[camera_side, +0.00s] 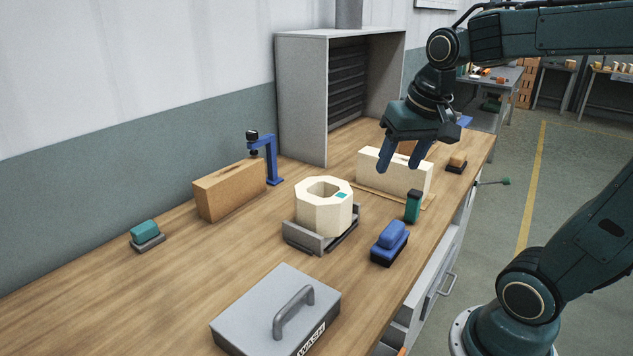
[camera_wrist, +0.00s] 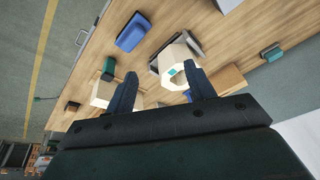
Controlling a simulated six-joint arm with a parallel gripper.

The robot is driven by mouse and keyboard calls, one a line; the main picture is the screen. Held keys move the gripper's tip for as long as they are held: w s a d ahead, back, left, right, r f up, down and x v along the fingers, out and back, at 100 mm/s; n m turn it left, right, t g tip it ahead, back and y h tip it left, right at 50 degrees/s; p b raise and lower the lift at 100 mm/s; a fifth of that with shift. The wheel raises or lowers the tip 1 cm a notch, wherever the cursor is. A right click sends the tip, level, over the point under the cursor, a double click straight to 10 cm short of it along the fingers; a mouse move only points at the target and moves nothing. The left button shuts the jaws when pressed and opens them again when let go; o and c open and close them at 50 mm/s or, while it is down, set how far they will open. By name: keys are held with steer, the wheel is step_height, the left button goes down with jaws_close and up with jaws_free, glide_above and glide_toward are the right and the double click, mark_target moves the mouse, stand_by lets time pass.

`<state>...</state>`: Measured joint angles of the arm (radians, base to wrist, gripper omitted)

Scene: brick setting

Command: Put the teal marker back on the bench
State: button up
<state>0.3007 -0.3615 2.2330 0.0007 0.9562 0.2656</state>
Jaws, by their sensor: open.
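A small flat teal marker (camera_side: 342,195) lies on the top rim of the cream octagonal ring block (camera_side: 323,218). The block sits on a grey cradle (camera_side: 305,238) on the wooden bench (camera_side: 150,293). In the wrist view the marker (camera_wrist: 171,72) shows between my fingertips, on the rim of the block (camera_wrist: 180,54). My gripper (camera_side: 401,166) is open and empty, fingers pointing down, raised above the bench to the right of the block and apart from the marker. It also shows in the wrist view (camera_wrist: 163,74).
A dark green upright piece (camera_side: 412,207) and a blue block (camera_side: 390,238) stand right of the cradle. A cream slab (camera_side: 392,176) is behind, near my gripper. A tan block (camera_side: 230,191) and blue stand (camera_side: 270,165) are left. A grey handled box (camera_side: 265,305) is in front.

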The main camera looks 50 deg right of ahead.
steer(key=s+a+f+n+t+y, duration=0.1)
steer(key=s+a+n+t, duration=0.1)
steer(key=s+a+n, duration=0.4)
steer(key=shift+s+a+f, duration=0.2)
steer(key=shift+s+a, duration=0.6)
steer(key=shift+a, duration=0.15)
stand_by(0.5)
